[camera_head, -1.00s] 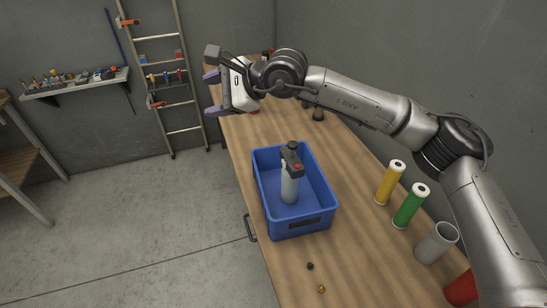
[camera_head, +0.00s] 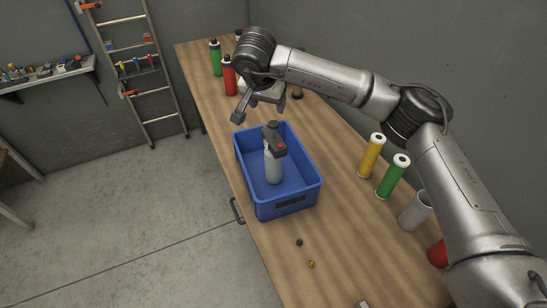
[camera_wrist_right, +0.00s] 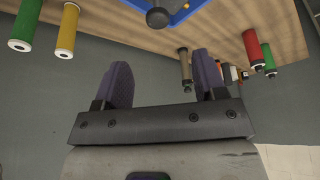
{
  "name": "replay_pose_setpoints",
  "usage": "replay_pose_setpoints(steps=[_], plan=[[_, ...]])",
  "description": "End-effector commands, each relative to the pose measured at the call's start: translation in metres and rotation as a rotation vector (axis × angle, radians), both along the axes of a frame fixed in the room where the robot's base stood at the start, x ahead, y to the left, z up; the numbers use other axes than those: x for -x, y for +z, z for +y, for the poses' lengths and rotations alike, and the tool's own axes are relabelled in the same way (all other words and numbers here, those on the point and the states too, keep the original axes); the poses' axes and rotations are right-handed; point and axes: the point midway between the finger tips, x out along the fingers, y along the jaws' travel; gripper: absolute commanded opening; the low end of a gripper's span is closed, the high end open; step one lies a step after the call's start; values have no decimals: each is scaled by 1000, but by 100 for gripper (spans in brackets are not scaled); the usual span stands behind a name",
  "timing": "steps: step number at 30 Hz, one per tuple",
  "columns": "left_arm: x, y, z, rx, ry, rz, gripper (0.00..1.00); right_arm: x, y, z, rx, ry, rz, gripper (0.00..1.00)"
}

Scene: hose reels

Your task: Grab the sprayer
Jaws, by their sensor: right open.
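The sprayer (camera_head: 273,166) is a grey bottle with a dark head and a red spot on it. It stands upright inside the blue bin (camera_head: 287,207) on the wooden workbench. My right gripper (camera_wrist_right: 165,82) is open and empty, with two purple-grey finger pads apart in the wrist view. In the head view it is just behind the bin, partly hidden by its own wrist, and apart from the sprayer. In the wrist view, part of the blue bin (camera_wrist_right: 184,14) shows at the top edge, beside a dark round knob that may be the sprayer's top. My left gripper is not in view.
Yellow (camera_head: 371,157) and green (camera_head: 392,177) cylinders, a grey cup (camera_head: 415,212) and a red object (camera_head: 437,253) line the bench's right side. Green (camera_head: 215,58) and red (camera_head: 229,76) bottles stand at the far end. Small bits lie in front of the bin. A wall is behind.

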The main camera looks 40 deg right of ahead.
Motion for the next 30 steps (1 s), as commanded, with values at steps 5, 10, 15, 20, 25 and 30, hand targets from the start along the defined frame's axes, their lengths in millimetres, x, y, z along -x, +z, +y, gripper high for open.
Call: replay_pose_setpoints(steps=[5, 10, 15, 20, 25, 30], plan=[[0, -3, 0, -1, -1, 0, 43, -6, -30, -11, -2, -4, 1, 65], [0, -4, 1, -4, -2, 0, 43, -10, -48, -17, -2, -3, 0, 65], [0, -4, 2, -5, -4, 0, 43, -11, -54, -19, -2, -2, -2, 65], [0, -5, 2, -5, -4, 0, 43, -12, -60, -21, -3, -2, -1, 65], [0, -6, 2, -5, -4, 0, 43, -13, -77, -26, -2, -4, 0, 65], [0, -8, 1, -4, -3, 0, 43, -16, -98, -32, -3, -4, 0, 65]])
